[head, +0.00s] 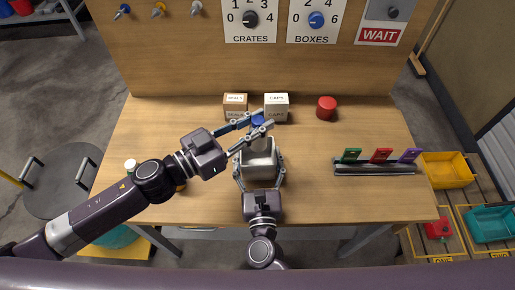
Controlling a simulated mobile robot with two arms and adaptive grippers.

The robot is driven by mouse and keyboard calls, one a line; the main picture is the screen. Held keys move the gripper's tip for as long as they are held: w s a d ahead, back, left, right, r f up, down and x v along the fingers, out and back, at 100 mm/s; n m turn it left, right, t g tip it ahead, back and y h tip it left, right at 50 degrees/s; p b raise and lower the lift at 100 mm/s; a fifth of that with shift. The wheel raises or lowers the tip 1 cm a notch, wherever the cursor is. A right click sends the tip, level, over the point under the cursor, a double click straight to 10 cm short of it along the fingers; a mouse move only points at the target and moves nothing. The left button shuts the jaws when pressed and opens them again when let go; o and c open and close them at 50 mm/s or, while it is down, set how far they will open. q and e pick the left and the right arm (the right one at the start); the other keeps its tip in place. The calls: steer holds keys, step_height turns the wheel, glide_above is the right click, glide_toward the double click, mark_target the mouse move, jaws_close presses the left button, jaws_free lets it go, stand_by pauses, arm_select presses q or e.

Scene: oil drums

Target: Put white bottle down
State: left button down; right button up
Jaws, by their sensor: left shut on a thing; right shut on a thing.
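A pale grey-white bottle (259,164) stands or is held near the middle of the wooden table; whether its base touches the table is hidden. My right gripper (260,162) comes from the near edge, its fingers on both sides of the bottle's body, shut on it. My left gripper (266,120) reaches in from the left above the bottle, its fingers on either side of a blue cap (258,121) and shut on it. The cap appears over the bottle's far, neck end; whether it touches the neck is unclear.
Two small labelled boxes, malt (235,101) and caps (276,101), and a red cylinder (326,108) stand at the back. A rack (374,170) with coloured tags is at right. A white-topped item (130,165) is partly behind my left arm. The table's right front is clear.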

mark_target(258, 147)
arm_select(q)
step_height(258, 147, down, 10)
steer(key=shift+r, duration=0.1)
stand_by(0.4)
steer(key=c, duration=1.7)
jaws_free()
steer(key=shift+f, duration=0.25)
steer(key=shift+r, duration=0.2)
steer(key=v, duration=1.2)
